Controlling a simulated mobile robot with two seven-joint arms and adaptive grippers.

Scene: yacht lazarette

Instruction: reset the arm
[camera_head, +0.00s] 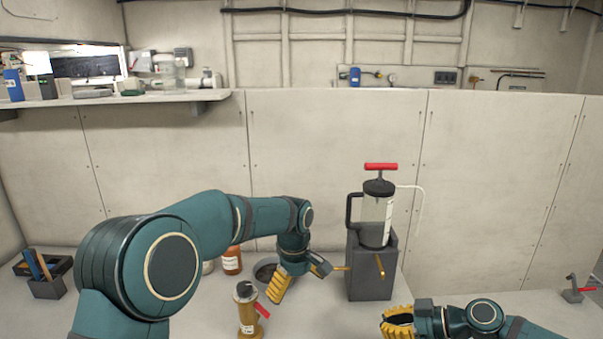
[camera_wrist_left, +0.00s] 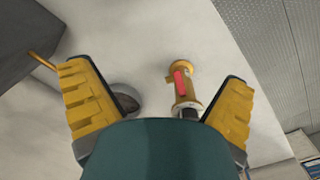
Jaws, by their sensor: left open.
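My left gripper (camera_head: 298,282) hangs low over the worktop, between the brass fitting and the dark box. In the left wrist view its two yellow ribbed fingers (camera_wrist_left: 160,100) are spread wide with nothing between them in their grip. A brass fitting with a red lever (camera_head: 248,311) stands upright on the worktop, left of this gripper; it also shows beyond the fingers in the wrist view (camera_wrist_left: 184,88). My right gripper (camera_head: 397,322) is low at the front right, its yellow fingers partly seen; whether they are apart is unclear.
A dark box (camera_head: 368,283) with brass pegs holds a clear pump canister (camera_head: 376,215) with a red handle. A grey bowl (camera_head: 264,272) and an orange-brown bottle (camera_head: 232,261) stand behind my left gripper. A tool caddy (camera_head: 48,287) is far left. A red-handled part (camera_head: 574,292) is far right.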

